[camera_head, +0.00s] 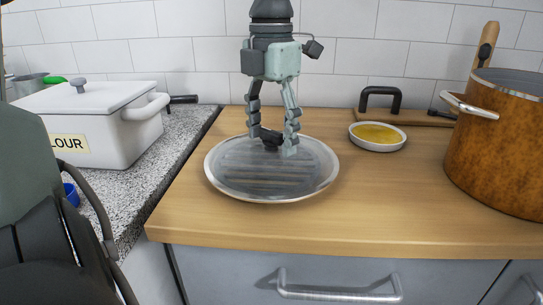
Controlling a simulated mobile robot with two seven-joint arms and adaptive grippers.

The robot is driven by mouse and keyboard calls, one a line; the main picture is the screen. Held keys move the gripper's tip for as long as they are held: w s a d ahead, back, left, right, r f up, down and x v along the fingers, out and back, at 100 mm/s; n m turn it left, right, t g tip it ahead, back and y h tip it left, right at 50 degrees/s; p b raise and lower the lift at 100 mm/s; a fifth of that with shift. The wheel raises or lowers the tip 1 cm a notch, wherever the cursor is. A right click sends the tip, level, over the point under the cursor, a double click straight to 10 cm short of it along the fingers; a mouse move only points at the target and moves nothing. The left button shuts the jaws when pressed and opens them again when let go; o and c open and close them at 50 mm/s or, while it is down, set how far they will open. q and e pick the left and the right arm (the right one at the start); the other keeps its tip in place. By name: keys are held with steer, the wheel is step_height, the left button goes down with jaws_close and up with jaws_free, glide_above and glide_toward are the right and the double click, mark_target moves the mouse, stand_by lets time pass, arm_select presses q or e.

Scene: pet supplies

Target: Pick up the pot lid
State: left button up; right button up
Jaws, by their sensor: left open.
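The pot lid (265,178) is a large round glass lid with a pale metal rim. It lies flat on the wooden counter, left of the copper-brown pot (500,145). My right gripper is not in view.
A white flour box (95,118) stands on the speckled worktop at left. A small dish (378,137) with yellow contents sits right of the lid, before a black handle (381,92). A tiled wall is behind. The wooden counter (390,200) is clear at front right.

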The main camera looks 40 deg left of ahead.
arm_select(q)
jaws_close()
stand_by(0.5)
steer(key=shift+w+r, duration=0.1)
